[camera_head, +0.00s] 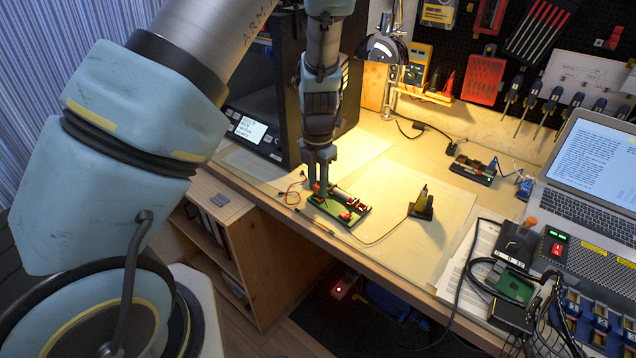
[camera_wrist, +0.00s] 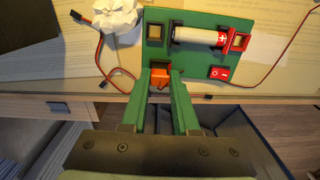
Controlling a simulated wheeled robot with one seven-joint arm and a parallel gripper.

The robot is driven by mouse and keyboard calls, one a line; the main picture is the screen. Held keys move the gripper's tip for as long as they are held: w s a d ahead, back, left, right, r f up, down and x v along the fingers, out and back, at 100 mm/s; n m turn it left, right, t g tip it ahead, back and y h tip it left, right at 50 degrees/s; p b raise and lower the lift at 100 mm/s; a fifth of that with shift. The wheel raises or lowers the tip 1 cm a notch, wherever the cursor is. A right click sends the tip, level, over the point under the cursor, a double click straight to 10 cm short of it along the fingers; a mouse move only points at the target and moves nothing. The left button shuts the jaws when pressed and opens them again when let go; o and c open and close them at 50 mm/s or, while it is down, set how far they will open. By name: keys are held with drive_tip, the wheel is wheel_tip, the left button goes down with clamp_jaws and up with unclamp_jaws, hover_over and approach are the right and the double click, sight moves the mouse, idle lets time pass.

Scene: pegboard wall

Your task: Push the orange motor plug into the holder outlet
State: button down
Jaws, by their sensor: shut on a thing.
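My gripper (camera_wrist: 160,72) is shut on the orange plug (camera_wrist: 160,79), which sits between its two fingertips at the near edge of the green holder board (camera_wrist: 200,58). In the head view my gripper (camera_head: 321,178) points down at the left end of the board (camera_head: 328,206). A square brown-framed socket (camera_wrist: 155,32) is on the board just beyond the plug. I cannot tell whether the plug touches the board.
A red switch (camera_wrist: 221,72) sits on the board. A white crumpled-looking part (camera_wrist: 107,14) and a dark-red cable (camera_wrist: 99,62) lie left of it. The desk's front edge (camera_wrist: 60,97) is close.

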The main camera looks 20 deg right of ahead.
sight(318, 186)
drive_tip(key=shift+f+b, duration=0.3)
drive_tip(key=shift+f, duration=0.4)
drive_tip(key=c, duration=0.6)
unclamp_jaws()
drive_tip(key=shift+r, duration=0.15)
drive_tip(key=shift+r+p, duration=2.45)
drive_tip(key=shift+p, duration=0.25)
